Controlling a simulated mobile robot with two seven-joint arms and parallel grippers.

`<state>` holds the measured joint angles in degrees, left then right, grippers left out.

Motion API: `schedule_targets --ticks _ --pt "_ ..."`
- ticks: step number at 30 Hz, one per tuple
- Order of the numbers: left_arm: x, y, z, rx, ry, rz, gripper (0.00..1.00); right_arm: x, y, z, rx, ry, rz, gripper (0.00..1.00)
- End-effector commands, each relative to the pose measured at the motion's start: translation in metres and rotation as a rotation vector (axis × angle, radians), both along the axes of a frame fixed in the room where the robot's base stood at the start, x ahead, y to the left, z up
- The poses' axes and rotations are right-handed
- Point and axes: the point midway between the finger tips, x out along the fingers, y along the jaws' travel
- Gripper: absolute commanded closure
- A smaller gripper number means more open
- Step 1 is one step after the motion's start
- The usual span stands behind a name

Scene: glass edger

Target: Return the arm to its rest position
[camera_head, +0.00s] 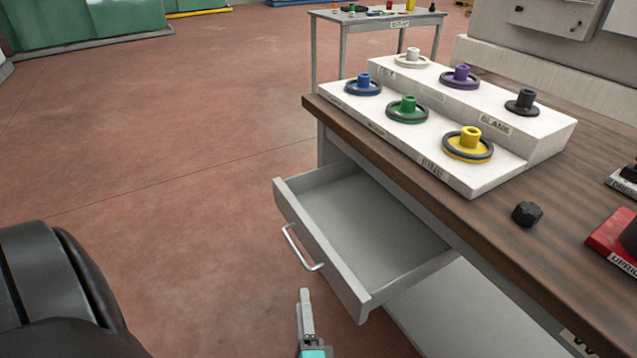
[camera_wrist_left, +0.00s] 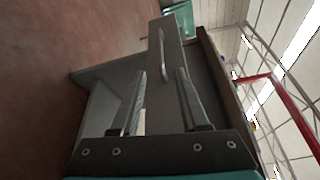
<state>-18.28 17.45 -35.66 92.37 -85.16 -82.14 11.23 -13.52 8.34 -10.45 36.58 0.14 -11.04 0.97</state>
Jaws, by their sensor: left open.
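My left gripper (camera_head: 305,298) shows at the bottom middle of the head view, in front of the pulled-out grey drawer (camera_head: 372,232) and nearer to me than its bar handle (camera_head: 300,248). In the left wrist view its two fingers (camera_wrist_left: 161,72) stand apart with nothing held between them. The drawer front (camera_wrist_left: 165,45) and the handle (camera_wrist_left: 256,68) lie beyond the fingertips there, apart from them. The drawer looks empty in the part that shows. My right gripper is in neither view.
The wooden workbench (camera_head: 385,148) carries a white stepped stand (camera_head: 465,178) with several coloured wheels. A dark knob-like lump (camera_head: 527,213) and a red block (camera_head: 612,240) lie to its right. The open drawer juts out from the bench. Bare floor (camera_head: 170,150) is free at left.

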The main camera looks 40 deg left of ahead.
Motion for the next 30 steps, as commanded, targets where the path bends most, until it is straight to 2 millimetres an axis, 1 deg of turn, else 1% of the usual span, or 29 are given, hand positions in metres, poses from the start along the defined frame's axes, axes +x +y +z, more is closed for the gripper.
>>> schedule_targets --ticks 7,9,11,14,15,16,17,18,20,21,23,24,27,30 --pt "0.000 0.001 -0.001 -0.001 0.005 0.000 0.55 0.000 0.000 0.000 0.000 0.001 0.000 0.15" --pt "0.000 0.003 -0.010 -0.012 0.031 0.000 0.55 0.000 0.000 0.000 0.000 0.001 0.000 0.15" --pt "-0.001 0.006 -0.028 -0.035 0.084 -0.001 0.55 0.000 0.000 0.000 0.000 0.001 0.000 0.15" --pt "-0.007 0.015 -0.076 -0.117 0.223 0.003 0.55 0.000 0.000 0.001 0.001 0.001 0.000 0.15" --pt "-0.014 0.018 -0.100 -0.168 0.290 0.008 0.55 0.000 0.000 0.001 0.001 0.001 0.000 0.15" --pt "-0.020 0.021 -0.119 -0.211 0.340 0.015 0.55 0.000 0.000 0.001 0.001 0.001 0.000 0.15" --pt "-0.028 0.023 -0.138 -0.257 0.389 0.021 0.55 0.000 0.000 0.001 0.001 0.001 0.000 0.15" --pt "-0.039 0.025 -0.161 -0.323 0.447 0.034 0.55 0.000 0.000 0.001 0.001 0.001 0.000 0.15" --pt "-0.057 0.025 -0.194 -0.428 0.522 0.059 0.55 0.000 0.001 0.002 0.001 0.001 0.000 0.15" --pt "-0.071 0.024 -0.213 -0.503 0.563 0.078 0.55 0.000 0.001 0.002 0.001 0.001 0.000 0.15" --pt "-0.091 0.021 -0.239 -0.619 0.609 0.111 0.55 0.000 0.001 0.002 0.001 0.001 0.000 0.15" --pt "-0.104 0.017 -0.255 -0.699 0.630 0.137 0.55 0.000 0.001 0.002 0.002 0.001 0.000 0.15" --pt "-0.136 0.006 -0.285 -0.902 0.647 0.210 0.55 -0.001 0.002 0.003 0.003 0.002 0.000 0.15" --pt "-0.161 -0.006 -0.306 -1.089 0.613 0.294 0.55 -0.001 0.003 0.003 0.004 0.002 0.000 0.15"
